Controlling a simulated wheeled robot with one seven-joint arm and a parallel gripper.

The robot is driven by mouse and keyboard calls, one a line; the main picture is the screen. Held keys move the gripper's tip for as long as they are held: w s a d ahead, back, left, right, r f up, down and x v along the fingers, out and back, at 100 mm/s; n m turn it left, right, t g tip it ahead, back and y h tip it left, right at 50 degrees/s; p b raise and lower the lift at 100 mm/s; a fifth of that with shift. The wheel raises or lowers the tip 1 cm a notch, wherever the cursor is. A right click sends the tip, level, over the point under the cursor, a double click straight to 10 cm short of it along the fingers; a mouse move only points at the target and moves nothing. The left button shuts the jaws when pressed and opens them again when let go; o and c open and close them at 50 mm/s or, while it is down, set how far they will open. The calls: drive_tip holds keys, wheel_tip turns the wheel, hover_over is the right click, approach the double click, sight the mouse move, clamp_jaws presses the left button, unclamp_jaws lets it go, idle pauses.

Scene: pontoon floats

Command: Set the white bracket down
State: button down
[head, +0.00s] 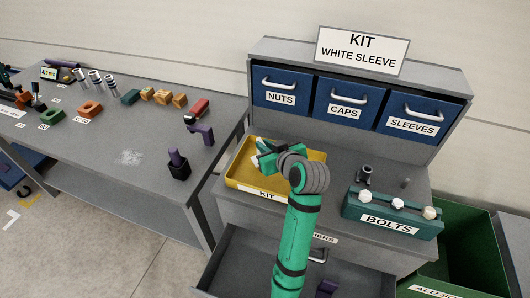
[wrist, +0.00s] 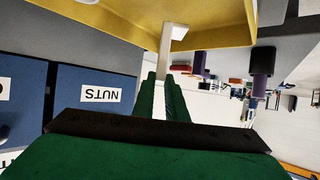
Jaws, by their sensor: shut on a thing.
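My gripper (head: 260,158) is over the left part of the yellow KIT tray (head: 240,184) in the head view. It is shut on the white bracket, of which only a small pale part (head: 254,160) shows beside the green fingers. In the wrist view the bracket (wrist: 172,36) sticks out from between the fingers (wrist: 160,95), its wider end in front of the yellow tray (wrist: 100,20). I cannot tell whether the bracket touches the tray. My arm and wrist hide part of the tray.
Blue NUTS (head: 281,90), CAPS (head: 345,104) and SLEEVES (head: 417,113) drawers stand behind. A teal BOLTS box (head: 390,218) is to the right. A grey drawer (head: 240,262) below stands open. A side table (head: 115,160) at left holds several small parts.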

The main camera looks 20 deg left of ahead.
drive_tip(key=shift+f, duration=1.55)
drive_tip(key=shift+f, duration=0.15)
drive_tip(key=c, duration=1.8)
unclamp_jaws()
drive_tip(key=shift+o, duration=0.2)
drive_tip(key=v, duration=1.2)
drive_tip(key=shift+r, duration=0.2)
drive_tip(key=shift+a, duration=0.15)
